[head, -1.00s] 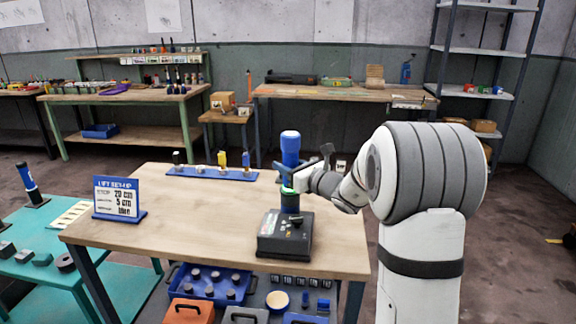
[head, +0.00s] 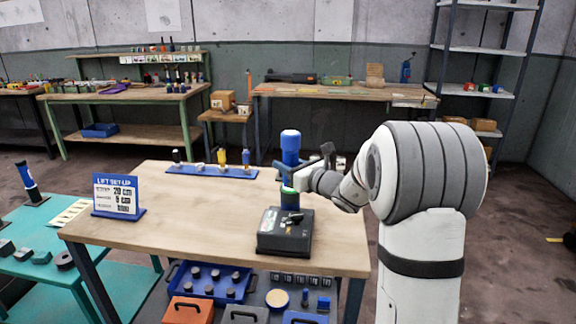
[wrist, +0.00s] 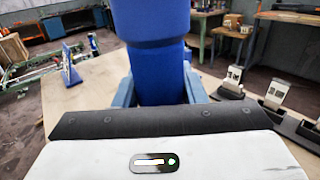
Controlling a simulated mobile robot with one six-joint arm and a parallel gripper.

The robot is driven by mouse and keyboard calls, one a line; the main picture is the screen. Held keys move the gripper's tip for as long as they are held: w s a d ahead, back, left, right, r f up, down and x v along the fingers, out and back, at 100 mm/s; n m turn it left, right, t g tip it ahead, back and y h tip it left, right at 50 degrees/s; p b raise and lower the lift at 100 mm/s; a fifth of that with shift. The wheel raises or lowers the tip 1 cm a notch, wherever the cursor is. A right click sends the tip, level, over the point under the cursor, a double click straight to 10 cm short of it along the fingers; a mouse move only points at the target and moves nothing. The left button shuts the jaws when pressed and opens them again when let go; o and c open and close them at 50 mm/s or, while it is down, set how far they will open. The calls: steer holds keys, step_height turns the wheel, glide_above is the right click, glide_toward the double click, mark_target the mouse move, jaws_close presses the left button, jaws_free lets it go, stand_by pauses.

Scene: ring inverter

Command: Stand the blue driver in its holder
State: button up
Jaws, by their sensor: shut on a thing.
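My gripper (head: 291,176) is shut on a thick blue cylinder that I take for the blue driver (head: 290,143). The driver stands upright, with a wider head above a narrower body. It also fills the upper middle of the wrist view (wrist: 152,30), between the two blue fingers (wrist: 160,92). Below it in the head view are a green band and a short blue post on a dark box (head: 285,233). I cannot tell whether the driver touches the post. The driver's lower end is hidden.
A blue rack (head: 212,171) with several small upright pieces stands behind the driver, to the left. A "LIFT SET-UP" sign (head: 116,194) stands at the left of the wooden table (head: 190,225). A blue tool stands in a dark base (head: 35,200) on the teal table. The middle is clear.

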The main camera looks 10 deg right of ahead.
steer(key=o, duration=1.1)
steer(key=shift+o, duration=0.5)
steer(key=shift+f, duration=0.15)
steer(key=v, duration=0.7)
steer(key=s+a+n+g+p, duration=0.2)
steer(key=s+a+n+g, duration=0.35)
steer(key=s+n, duration=0.35)
steer(key=s+a+n+g+p, duration=0.3)
steer(key=s+a+n+g, duration=0.3)
steer(key=s, duration=0.4)
steer(key=s+d+n+h+p, duration=0.2)
steer(key=s+d+n+h, duration=0.2)
steer(key=s+n, duration=0.3)
steer(key=s+d+f+n+g+h+p, duration=0.1)
steer(key=s+d+n+h+p, duration=0.1)
steer(key=s+d+n+h, duration=0.2)
steer(key=s+n+h, duration=0.2)
steer(key=s+n, duration=0.1)
steer(key=shift+d, duration=0.35)
